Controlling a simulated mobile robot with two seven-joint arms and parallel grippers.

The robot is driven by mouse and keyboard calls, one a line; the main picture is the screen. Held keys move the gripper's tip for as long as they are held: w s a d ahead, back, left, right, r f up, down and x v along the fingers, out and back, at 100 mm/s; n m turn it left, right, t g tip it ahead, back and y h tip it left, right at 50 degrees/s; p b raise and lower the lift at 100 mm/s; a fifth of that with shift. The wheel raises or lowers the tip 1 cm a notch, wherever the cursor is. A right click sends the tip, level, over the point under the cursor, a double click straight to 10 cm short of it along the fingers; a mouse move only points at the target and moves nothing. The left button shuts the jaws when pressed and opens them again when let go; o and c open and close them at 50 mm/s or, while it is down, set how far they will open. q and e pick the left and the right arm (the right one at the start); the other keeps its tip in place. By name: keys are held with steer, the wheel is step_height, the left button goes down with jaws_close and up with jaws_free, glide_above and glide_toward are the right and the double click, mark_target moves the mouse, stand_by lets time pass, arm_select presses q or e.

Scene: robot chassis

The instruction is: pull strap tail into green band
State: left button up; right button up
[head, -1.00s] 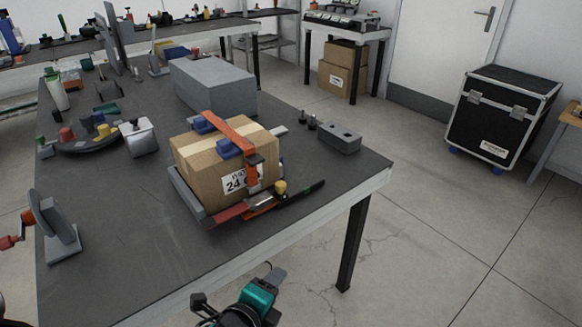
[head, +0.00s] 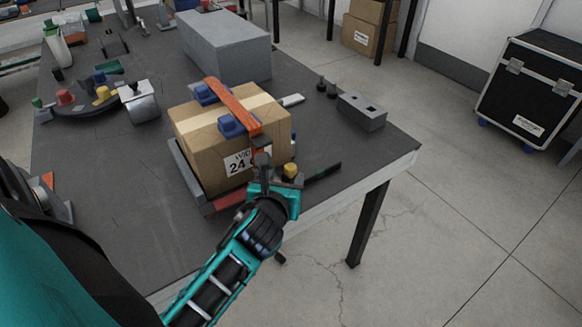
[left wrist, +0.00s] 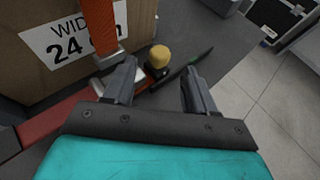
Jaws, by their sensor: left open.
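A cardboard box (head: 190,130) sits on a grey base at the table's front, with an orange strap (head: 232,101) over its top and down its front. The strap also shows in the left wrist view (left wrist: 101,22). A dark strip (head: 324,172) extends right from the base, past a yellow knob (head: 291,169); its far end looks faintly green in the left wrist view (left wrist: 203,56), but I cannot make out a distinct band. My left gripper (head: 278,171) is open before the box's lower front, hiding the strap's lower part. My right gripper is not in view.
A grey block with holes (head: 362,112) stands to the right of the box. A large grey block (head: 225,45) is behind it. A curved tray with coloured parts (head: 85,108) is at left. The table's front edge runs under my left arm.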

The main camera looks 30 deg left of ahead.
mark_target(290, 169)
arm_select(q)
steer(key=b+x, duration=0.1)
steer(key=x, duration=0.6)
steer(key=shift+w+f, duration=0.1)
steer(key=shift+w, duration=0.05)
steer(key=shift+c, duration=0.5)
jaws_close()
